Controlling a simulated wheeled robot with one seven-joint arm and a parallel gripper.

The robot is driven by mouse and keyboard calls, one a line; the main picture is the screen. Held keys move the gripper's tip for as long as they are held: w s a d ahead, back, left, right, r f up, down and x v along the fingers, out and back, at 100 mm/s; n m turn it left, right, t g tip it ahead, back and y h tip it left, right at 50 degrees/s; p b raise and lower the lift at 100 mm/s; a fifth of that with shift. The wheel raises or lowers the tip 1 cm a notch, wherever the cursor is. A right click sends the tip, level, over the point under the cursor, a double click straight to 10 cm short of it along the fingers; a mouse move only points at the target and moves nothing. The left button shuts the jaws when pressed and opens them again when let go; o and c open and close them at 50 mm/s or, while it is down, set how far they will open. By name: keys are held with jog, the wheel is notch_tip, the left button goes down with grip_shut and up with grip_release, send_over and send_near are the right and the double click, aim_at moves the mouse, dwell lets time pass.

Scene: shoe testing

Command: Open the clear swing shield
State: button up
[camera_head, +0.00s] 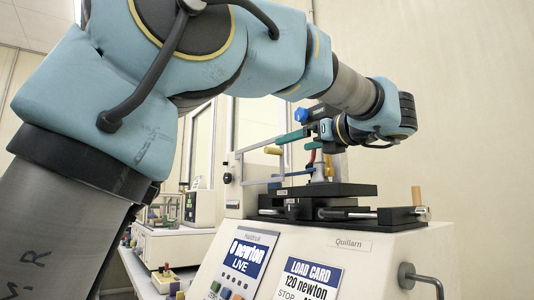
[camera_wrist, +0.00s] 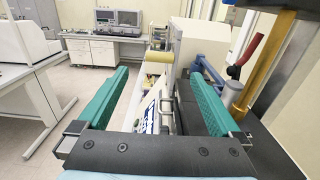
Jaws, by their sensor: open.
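The clear swing shield (camera_head: 262,182) shows in the head view as a see-through panel with a grey frame, at the left side of the test machine's top. A short tan handle (camera_head: 272,150) sticks out near its upper edge. In the wrist view the handle is a yellowish cylinder (camera_wrist: 157,57), ahead of and between the green fingers. My gripper (camera_wrist: 156,80) is open, one finger on each side, with nothing held. In the head view its green finger (camera_head: 291,137) points left, close to the handle. Contact cannot be told. The clear panel is hard to make out in the wrist view.
The white test machine (camera_head: 350,262) carries a black plate stage (camera_head: 325,190), a wooden peg (camera_head: 417,195) and a crank handle (camera_head: 425,281). A red lever (camera_wrist: 244,56) stands close right of the fingers. Another bench device (camera_head: 165,240) stands behind left.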

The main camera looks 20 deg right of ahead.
aim_at(276, 150)
jog(key=w, duration=0.3)
jog(key=w+a+p, duration=0.1)
jog(key=w, duration=0.2)
jog(key=w+a+p, duration=0.1)
jog(key=w, duration=0.3)
grip_shut()
dwell(0.7)
